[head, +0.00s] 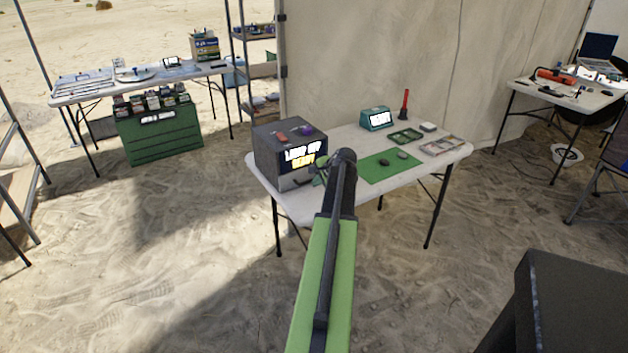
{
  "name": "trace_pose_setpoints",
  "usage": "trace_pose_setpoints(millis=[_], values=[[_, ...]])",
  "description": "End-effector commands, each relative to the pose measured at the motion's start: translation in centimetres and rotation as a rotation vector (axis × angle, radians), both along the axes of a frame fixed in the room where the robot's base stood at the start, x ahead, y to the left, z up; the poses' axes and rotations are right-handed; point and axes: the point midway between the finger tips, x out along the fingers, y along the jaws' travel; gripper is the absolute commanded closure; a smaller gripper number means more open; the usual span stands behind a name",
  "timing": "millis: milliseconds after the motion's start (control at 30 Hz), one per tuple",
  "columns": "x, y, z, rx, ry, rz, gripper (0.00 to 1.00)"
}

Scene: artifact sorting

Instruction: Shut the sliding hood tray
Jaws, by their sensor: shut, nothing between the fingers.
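The hood is a dark grey box (265,152) on the left end of the white folding table. Its front display reads "LAMP OFF" with a yellow word below, which looks like "READY". The grey tray front (287,184) is low on the box, below the display, with a dark handle (303,182). It looks about level with the box front, but I cannot tell if a small gap is left. My gripper (320,173), greenish and small, is just right of the handle, shut and empty. My arm partly hides it, and contact with the tray is unclear.
The table (357,136) also holds a green mat (375,172) with dark stones, a teal display box (376,119), a green tray (405,137), a pale tray (441,146) and a red-black torch (404,104). Sandy floor in front is open.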

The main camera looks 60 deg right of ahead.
Motion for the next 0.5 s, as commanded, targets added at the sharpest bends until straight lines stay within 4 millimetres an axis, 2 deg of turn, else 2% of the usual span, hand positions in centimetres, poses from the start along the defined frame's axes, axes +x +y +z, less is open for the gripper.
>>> trace_pose_setpoints(millis=[33,100,233,367,500], values=[[-0.9,0.7,1.6,0.0,0.0,-0.002,1.0],[-2.1,1.3,3.4,0.001,0.001,-0.005,1.0],[-4.1,2.6,6.2,0.001,-0.001,-0.004,1.0],[-5.4,3.4,7.7,0.0,0.0,-0.002,1.0],[-5.7,3.7,7.9,0.001,-0.001,0.001,1.0]])
